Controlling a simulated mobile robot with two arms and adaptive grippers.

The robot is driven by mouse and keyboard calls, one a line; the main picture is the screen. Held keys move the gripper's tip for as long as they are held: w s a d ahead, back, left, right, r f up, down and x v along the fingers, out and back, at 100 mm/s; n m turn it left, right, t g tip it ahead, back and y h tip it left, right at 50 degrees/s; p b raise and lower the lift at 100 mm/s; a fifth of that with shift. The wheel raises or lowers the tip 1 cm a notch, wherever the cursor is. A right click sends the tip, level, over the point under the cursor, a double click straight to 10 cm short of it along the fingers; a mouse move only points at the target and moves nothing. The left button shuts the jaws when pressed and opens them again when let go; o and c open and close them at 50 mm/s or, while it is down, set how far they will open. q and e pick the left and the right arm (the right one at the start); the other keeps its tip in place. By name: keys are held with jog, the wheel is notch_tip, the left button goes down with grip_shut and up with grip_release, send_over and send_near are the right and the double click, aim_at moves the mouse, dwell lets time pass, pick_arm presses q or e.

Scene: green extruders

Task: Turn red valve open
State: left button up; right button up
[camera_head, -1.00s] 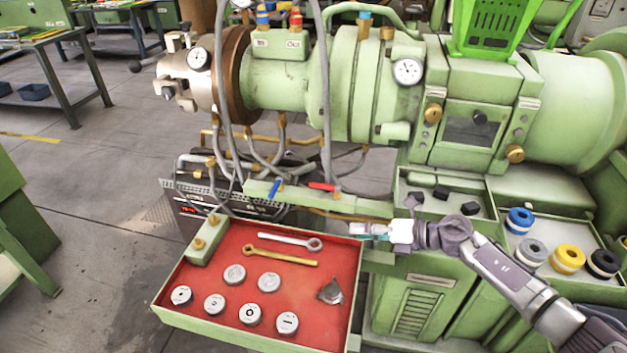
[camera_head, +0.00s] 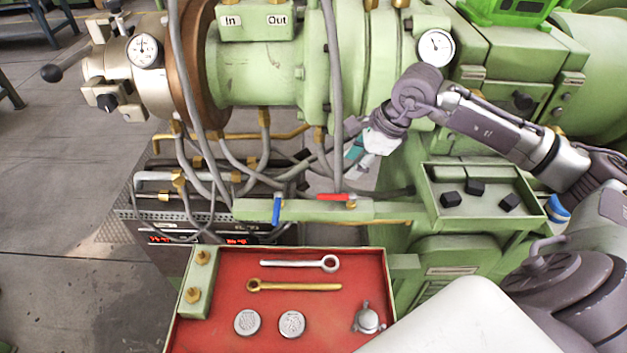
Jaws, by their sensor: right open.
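The red valve (camera_head: 337,197) is a small red lever on the green manifold bar, right of the blue valve (camera_head: 277,208). Its handle lies sideways along the bar, while the blue handle stands across it. My right gripper (camera_head: 356,163) is open and empty, above and slightly right of the red valve, apart from it. Its teal and white fingers point down and to the left, near a grey hose. My left gripper is not in view.
A red-lined tray (camera_head: 225,320) below holds a silver wrench (camera_head: 300,263), a brass wrench (camera_head: 294,286) and round metal discs. Grey hoses (camera_head: 335,100) hang around the valves. A green bin (camera_head: 483,221) with black blocks stands right. The extruder barrel (camera_head: 285,70) is above.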

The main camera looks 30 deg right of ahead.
aim_at(328, 195)
jog(key=x, duration=0.3)
jog(key=p+x, duration=0.1)
jog(key=x, duration=0.3)
jog(key=p+x, duration=0.1)
jog(key=x, duration=0.3)
jog(key=shift+s+f, duration=0.25)
jog(key=shift+f, duration=0.1)
jog(key=shift+w+a+f, duration=0.1)
jog(key=shift+w+f, duration=0.05)
jog(key=shift+f, duration=0.2)
jog(key=shift+w+f, duration=0.1)
jog(key=shift+f, duration=0.25)
jog(key=shift+c, duration=0.4)
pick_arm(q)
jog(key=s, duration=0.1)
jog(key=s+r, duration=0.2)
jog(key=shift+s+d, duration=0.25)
pick_arm(e)
grip_shut()
